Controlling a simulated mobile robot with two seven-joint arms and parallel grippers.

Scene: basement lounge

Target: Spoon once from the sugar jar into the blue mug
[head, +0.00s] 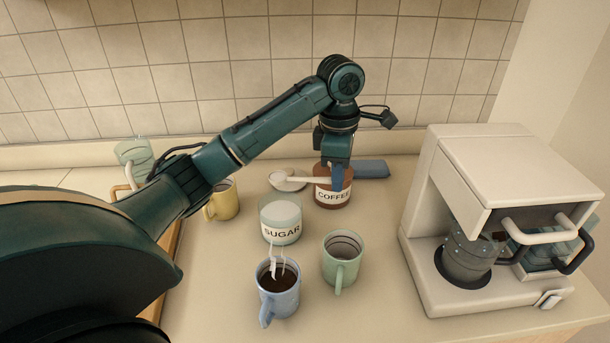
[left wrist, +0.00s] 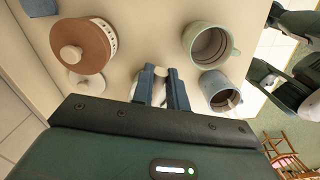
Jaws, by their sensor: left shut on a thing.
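The sugar jar (head: 282,231), white-filled and open, stands mid-counter. The blue mug (head: 279,301), holding dark steaming liquid, stands in front of it; the mug also shows in the left wrist view (left wrist: 216,88). My left gripper (head: 338,178) is behind and right of the sugar jar, in front of the coffee jar (head: 333,198). It is shut on a pale spoon (head: 308,180) that points left, its bowl end above a small white dish or lid (head: 289,185). I cannot tell whether the bowl touches it.
A green mug (head: 342,260) stands right of the blue mug. A yellow mug (head: 225,203) is at left, a blue flat item (head: 371,168) behind the coffee jar. The front counter is partly clear.

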